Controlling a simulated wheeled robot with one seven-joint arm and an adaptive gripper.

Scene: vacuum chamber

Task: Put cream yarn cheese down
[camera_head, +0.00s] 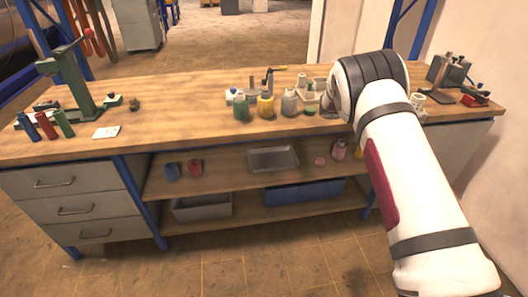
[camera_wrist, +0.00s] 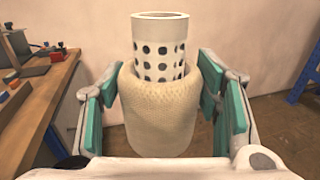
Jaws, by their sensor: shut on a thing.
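The cream yarn cheese (camera_wrist: 160,115) fills the middle of the wrist view. It is a thick cream winding around a white perforated tube (camera_wrist: 160,48), whose upper part stands out above the yarn. My gripper (camera_wrist: 160,88) is shut on it, with green-padded fingers on its left and right sides. The cheese looks upright; its underside is hidden. In the head view my arm hides the gripper, so I cannot tell the held cheese apart there.
The wooden workbench (camera_head: 185,100) carries several bottles (camera_head: 265,105) near its middle, a green stand (camera_head: 82,85) at left and metal devices (camera_head: 448,75) at right. The bench top left of the bottles is largely clear. A metal tray (camera_head: 272,158) lies on the shelf below.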

